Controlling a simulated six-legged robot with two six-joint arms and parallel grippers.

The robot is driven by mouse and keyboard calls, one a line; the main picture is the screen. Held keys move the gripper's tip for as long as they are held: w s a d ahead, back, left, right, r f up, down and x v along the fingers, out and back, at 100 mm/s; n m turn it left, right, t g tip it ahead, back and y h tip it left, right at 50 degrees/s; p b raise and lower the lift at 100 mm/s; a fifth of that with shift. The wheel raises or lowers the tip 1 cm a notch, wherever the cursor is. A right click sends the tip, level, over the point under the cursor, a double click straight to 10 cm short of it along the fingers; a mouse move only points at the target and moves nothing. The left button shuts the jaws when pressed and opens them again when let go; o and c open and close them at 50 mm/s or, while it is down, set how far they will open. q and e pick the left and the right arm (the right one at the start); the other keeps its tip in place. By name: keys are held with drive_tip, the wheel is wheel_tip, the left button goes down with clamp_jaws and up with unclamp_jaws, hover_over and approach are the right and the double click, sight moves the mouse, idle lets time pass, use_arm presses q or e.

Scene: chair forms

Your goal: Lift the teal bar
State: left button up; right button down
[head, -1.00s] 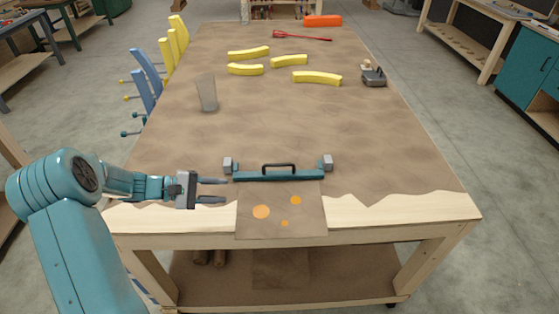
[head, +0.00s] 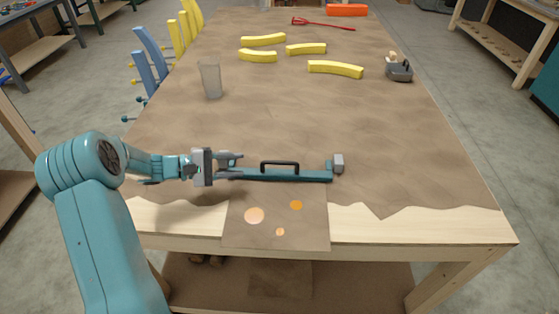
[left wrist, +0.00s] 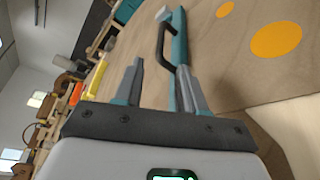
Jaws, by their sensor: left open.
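The teal bar (head: 300,175) lies on the brown-covered table near its front edge. It has a black handle (head: 280,164) on top and a grey block (head: 338,161) at its right end. Its left end is hidden by my left gripper (head: 236,165), which is open at that end. In the left wrist view the bar (left wrist: 181,45) runs away past the right finger of the gripper (left wrist: 160,85), with the handle (left wrist: 162,42) beside it. I cannot tell whether the bar's end is between the fingers. My right gripper is not in view.
A brown sheet with orange dots (head: 275,233) hangs at the front edge below the bar. A clear cup (head: 210,78) stands further back on the left. Yellow curved pieces (head: 335,69) and a grey caddy (head: 399,71) are further back. The table around the bar is clear.

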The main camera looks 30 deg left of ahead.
sight(273, 163)
use_arm(q)
drive_tip(key=p+x, duration=0.3)
drive_tip(key=x, duration=1)
drive_tip(key=shift+d+f, duration=0.1)
drive_tip(key=shift+s, duration=0.15)
clamp_jaws()
